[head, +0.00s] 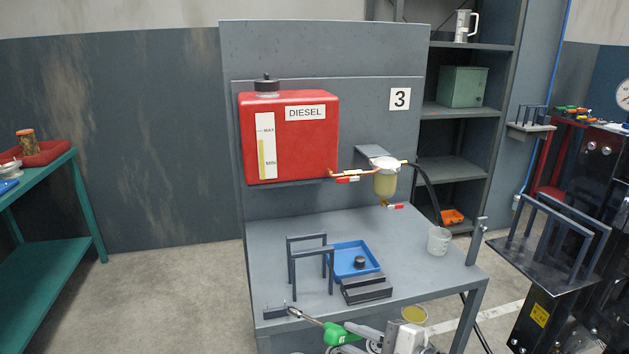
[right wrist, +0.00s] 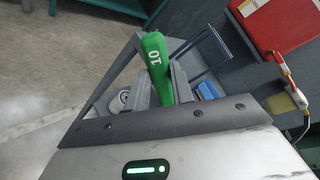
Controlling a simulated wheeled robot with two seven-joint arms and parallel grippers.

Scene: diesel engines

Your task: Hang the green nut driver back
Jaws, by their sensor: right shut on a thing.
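The green nut driver (head: 334,333) is at the front edge of the grey bench in the head view. Its metal shaft points up and left, with the tip close to a small bracket (head: 274,312) at the bench's front left corner; I cannot tell if they touch. My right gripper (head: 358,338) is shut on the green handle. In the right wrist view the handle (right wrist: 154,58), marked 10, sits between the fingers (right wrist: 160,88), and the shaft is hidden. My left gripper is not in view.
On the bench (head: 410,240) stand a dark frame (head: 308,262), a blue tray (head: 352,262), a dark block (head: 366,288) and a whitish cup (head: 438,240). A red diesel tank (head: 290,140) and a fuel filter (head: 385,180) hang behind. The bench's left rear surface is clear.

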